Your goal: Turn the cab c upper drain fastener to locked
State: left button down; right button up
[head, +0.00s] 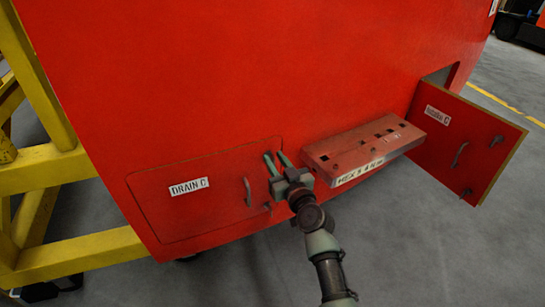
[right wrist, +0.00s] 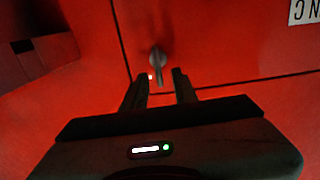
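The cab C drain door (head: 215,212), labelled DRAIN C, lies flush in the red cab wall in the head view. My right gripper (head: 276,158) is at the door's upper right corner, fingers apart, and hides the upper fastener there. In the right wrist view that fastener (right wrist: 158,62) is a small grey knob with a short lever pointing down the picture. The open fingers of the right gripper (right wrist: 164,76) flank the lever, with gaps showing on both sides. A lower fastener (head: 267,206) shows beneath the gripper. My left gripper is not in view.
The door has a curved handle (head: 248,192) left of my gripper. A red ledge with square holes (head: 340,157) juts out close on the right. Beyond it a second door (head: 465,145) hangs open. Yellow scaffolding (head: 45,170) stands at left. Grey floor (head: 420,250) is clear in front.

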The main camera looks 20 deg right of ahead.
jog(key=shift+w, duration=0.8)
jog(key=shift+a, duration=0.1)
grip_shut()
